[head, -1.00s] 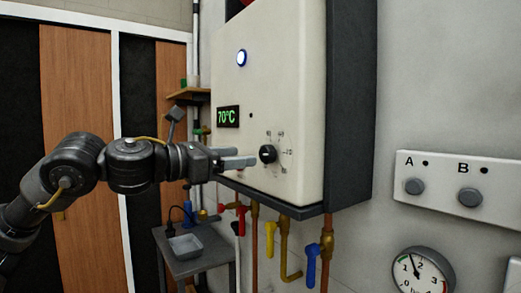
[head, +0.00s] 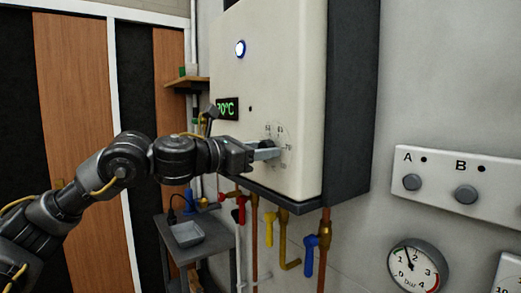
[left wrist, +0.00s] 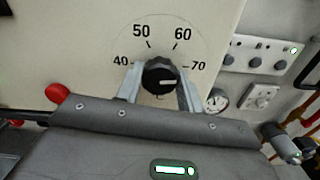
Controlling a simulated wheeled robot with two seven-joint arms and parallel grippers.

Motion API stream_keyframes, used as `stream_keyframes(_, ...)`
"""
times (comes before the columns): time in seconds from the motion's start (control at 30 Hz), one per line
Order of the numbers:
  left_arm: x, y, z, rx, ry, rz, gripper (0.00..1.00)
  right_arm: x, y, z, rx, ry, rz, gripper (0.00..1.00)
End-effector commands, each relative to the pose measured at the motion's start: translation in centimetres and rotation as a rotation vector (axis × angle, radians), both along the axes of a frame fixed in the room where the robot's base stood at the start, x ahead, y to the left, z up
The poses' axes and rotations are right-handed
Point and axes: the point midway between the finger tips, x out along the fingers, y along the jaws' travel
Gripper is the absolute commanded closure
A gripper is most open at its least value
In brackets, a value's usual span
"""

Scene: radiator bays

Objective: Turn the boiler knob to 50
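The black boiler knob (left wrist: 160,76) sits on a dial printed 40, 50, 60 and 70 in the left wrist view. In the head view the knob is mostly hidden by the fingers. The boiler (head: 285,80) is a cream box with a green display (head: 228,108), partly covered by my arm; it shows "0°C" with the first digit unclear. My right gripper is not in view.
Pipes with red, yellow and blue valves (head: 308,262) hang below the boiler. A panel with knobs A and B (head: 440,178) and a pressure gauge (head: 417,268) are on the wall at right. A small table with a tray (head: 187,235) stands below left.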

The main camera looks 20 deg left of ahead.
Motion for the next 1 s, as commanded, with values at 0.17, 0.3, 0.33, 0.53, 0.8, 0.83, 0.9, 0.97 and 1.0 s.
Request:
stream_keyframes(0.17,0.0,0.1,0.0,-0.001,0.0,0.003,0.85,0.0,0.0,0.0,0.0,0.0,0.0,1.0)
stream_keyframes(0.3,0.0,0.1,0.0,-0.007,0.004,0.003,0.85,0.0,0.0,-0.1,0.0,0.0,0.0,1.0)
stream_keyframes(0.33,0.0,0.1,0.0,-0.011,0.007,0.003,0.85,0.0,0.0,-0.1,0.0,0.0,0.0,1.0)
stream_keyframes(0.53,0.0,0.1,-0.1,-0.065,0.053,0.003,0.85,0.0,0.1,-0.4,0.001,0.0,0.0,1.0)
stream_keyframes(0.8,0.1,0.1,-0.1,-0.227,0.186,0.003,0.85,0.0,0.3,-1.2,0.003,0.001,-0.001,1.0)
stream_keyframes(0.83,0.1,0.1,-0.1,-0.25,0.204,0.003,0.85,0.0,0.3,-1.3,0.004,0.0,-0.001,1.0)
stream_keyframes(0.9,0.1,0.1,-0.1,-0.301,0.248,0.003,0.85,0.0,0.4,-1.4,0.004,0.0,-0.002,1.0)
stream_keyframes(0.97,0.1,0.1,0.0,-0.347,0.284,0.002,0.85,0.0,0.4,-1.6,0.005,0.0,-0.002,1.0)
stream_keyframes(1.0,0.1,0.1,0.0,-0.375,0.309,0.003,0.85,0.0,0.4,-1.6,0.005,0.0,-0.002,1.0)
